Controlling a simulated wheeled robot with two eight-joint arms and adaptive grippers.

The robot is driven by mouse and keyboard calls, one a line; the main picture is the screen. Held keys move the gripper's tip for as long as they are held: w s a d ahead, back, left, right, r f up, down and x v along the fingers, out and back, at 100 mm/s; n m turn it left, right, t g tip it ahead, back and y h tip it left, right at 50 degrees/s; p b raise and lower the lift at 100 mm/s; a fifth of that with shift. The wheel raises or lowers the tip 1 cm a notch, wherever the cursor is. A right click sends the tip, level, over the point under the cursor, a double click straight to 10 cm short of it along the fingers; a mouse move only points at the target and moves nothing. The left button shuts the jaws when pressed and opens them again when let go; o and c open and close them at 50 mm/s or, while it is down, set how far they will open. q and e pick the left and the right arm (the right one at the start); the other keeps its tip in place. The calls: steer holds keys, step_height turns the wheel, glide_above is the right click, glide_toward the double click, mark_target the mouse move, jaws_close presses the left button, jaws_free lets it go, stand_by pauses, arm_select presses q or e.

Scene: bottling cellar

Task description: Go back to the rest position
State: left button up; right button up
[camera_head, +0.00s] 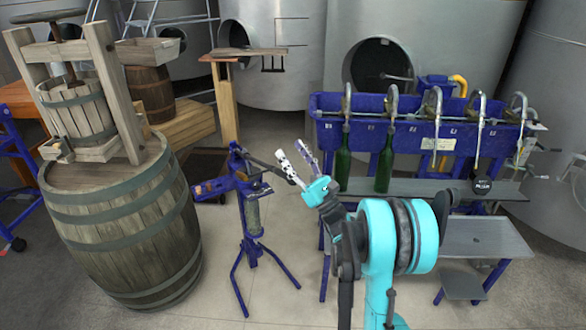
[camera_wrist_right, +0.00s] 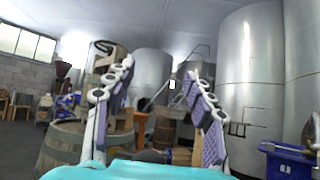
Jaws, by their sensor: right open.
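My right gripper (camera_head: 296,163) is in the middle of the head view, raised in front of the blue bottling machine. Its two fingers are spread apart with nothing between them. The right wrist view also shows the open, empty fingers (camera_wrist_right: 163,105), with the cellar behind them. My left gripper is in neither view.
A barrel (camera_head: 130,225) with a small wooden press (camera_head: 78,112) stands at left. A blue corking stand (camera_head: 252,215) is left of my right arm. The blue filling machine (camera_head: 330,103) at right holds two green bottles (camera_head: 343,165). Steel tanks (camera_head: 270,50) line the back.

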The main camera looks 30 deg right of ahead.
steer(key=shift+r, duration=0.95)
steer(key=shift+a, duration=0.3)
steer(key=s+a+f+n+g+y, duration=0.1)
steer(key=a+f+n+g+y, duration=0.1)
steer(key=a+n+g, duration=0.35)
steer(key=s+a+f+n+g+y, duration=0.1)
steer(key=s+a+f+n+g, duration=0.15)
steer(key=a+n, duration=0.65)
steer(key=s+a+f+n+g+h, duration=0.1)
steer(key=s+a+f+n+g, duration=0.35)
steer(key=a, duration=0.35)
steer(key=s+d+f+n+g+h, duration=0.2)
steer(key=s+f+n+h, duration=0.3)
steer(key=s, duration=0.4)
steer(key=s+d+f+n+g+h, duration=0.2)
steer(key=s+d+f+n+h, duration=0.2)
steer(key=s+n, duration=0.4)
step_height(320, 180, down, 3)
steer(key=shift+s+d+r+n+g+h, duration=0.1)
steer(key=shift+s+d+n+g+h, duration=0.35)
steer(key=shift+s, duration=0.4)
